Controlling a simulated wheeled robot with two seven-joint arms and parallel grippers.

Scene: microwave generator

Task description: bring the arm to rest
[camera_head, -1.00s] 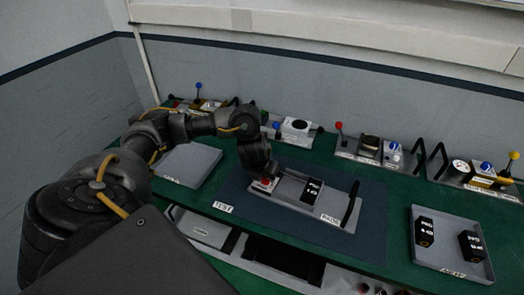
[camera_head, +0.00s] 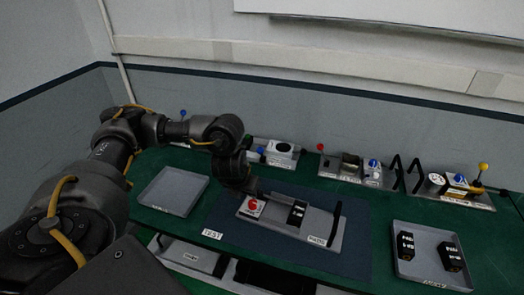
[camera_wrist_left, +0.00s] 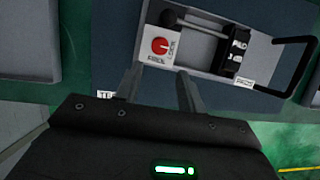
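My left arm comes in from the left. Its gripper (camera_head: 250,187) hangs just behind the red knob (camera_head: 253,206) of the grey test fixture (camera_head: 273,222). In the left wrist view the gripper's two fingers (camera_wrist_left: 159,75) stand apart with nothing between them. The knob (camera_wrist_left: 159,46) and its white plate lie just beyond the fingertips, apart from them in the picture. A black block with white labels (camera_head: 297,213) sits in the fixture. My right gripper is out of view.
The fixture's black handle (camera_head: 337,222) stands up at its right end. An empty grey tray (camera_head: 172,191) lies left; another tray (camera_head: 433,278) at right holds two black blocks (camera_head: 406,245) (camera_head: 450,256). Devices with levers and knobs (camera_head: 360,168) line the wall.

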